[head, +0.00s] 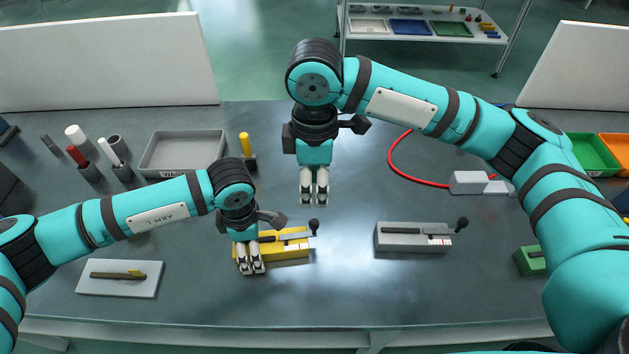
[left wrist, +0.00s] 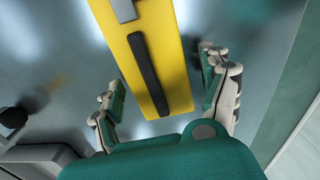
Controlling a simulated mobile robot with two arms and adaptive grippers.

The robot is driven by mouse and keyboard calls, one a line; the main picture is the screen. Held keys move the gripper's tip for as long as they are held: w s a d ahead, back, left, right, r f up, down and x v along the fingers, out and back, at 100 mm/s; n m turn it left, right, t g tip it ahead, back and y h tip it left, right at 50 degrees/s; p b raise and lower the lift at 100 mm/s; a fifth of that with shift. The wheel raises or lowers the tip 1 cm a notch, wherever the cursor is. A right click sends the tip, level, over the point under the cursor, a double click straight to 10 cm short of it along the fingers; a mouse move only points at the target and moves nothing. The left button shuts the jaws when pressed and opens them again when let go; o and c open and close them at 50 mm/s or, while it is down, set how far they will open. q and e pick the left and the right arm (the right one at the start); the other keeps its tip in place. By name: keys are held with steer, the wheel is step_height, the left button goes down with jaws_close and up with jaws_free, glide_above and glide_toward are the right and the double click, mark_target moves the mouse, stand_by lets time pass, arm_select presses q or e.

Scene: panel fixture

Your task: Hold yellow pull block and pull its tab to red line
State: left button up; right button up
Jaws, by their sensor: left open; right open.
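The yellow pull block (head: 288,250) lies on the table near the front middle, and a dark bar with a black knob (head: 314,226) reaches out at its right end. My left gripper (head: 251,268) is open at the block's left end. Contact with the block cannot be told. My right gripper (head: 314,202) points down, empty, behind the yellow block and its knob. I cannot make out the block's red line.
A grey block (head: 405,241) with a similar knob and a red mark lies to the right. A white plate (head: 119,278) with a tool lies front left. A grey tray (head: 182,152), a red cable (head: 410,172) and green bin (head: 592,153) lie farther back.

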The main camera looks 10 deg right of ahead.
arm_select(q)
steer(key=a+r, duration=0.2)
steer(key=r, duration=0.5)
steer(key=a+r, duration=0.3)
steer(key=r, duration=0.4)
steer(key=shift+r, duration=0.35)
steer(key=shift+w+r+p, duration=0.1)
steer(key=shift+p, duration=0.2)
